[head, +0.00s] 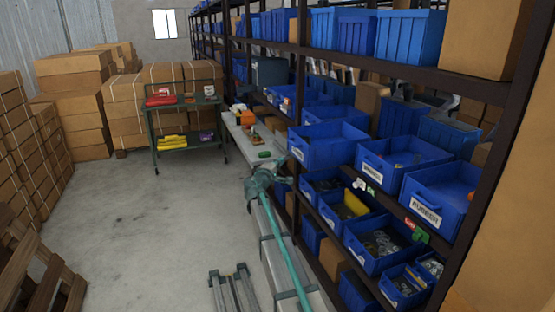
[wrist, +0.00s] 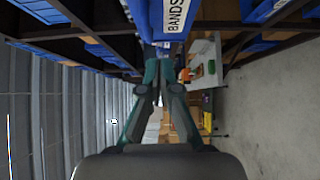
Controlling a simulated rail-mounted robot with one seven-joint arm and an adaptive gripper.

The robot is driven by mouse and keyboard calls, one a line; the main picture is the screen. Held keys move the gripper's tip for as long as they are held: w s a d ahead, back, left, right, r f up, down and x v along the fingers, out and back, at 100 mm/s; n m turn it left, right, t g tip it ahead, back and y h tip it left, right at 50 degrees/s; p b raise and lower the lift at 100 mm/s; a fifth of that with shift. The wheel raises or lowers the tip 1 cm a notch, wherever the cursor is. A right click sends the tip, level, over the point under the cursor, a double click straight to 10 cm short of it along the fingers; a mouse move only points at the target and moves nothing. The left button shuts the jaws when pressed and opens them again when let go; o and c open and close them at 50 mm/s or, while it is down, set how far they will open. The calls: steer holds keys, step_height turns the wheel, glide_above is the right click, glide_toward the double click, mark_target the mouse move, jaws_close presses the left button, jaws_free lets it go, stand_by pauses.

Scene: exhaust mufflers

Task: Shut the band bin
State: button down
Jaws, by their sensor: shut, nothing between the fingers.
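The band bin (wrist: 172,20) is blue with a white label reading BANDS, and sits at the top of the wrist view, close in front of my fingertips. In the head view it appears to be the blue open-topped bin (head: 328,158) at the left of the label row, jutting out past the shelf edge; its label is too small to read there. My gripper (wrist: 158,52) is shut and empty, its fingertips at the lower part of the bin's front. I cannot tell whether they touch it. In the head view my gripper (head: 282,164) is beside that bin's front.
Two more blue bins jut out to the right, a middle one (head: 402,166) and one labelled RUBBER (head: 432,212). Smaller open bins (head: 380,249) fill the shelf below. A green cart (head: 187,143) and stacked boxes stand at the back left. The floor (head: 150,220) in between is clear.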

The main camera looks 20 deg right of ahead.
mark_target(300, 149)
steer(key=p+x, duration=0.2)
steer(key=x, duration=0.2)
steer(key=s+d+p+x, duration=0.1)
steer(key=x, duration=0.2)
steer(key=p+x, duration=0.2)
steer(key=x, duration=0.2)
steer(key=shift+s+d+p, duration=0.1)
steer(key=shift+d+p, duration=0.2)
steer(key=shift+d, duration=0.65)
steer(key=shift+f, duration=0.1)
steer(key=shift+d, duration=0.1)
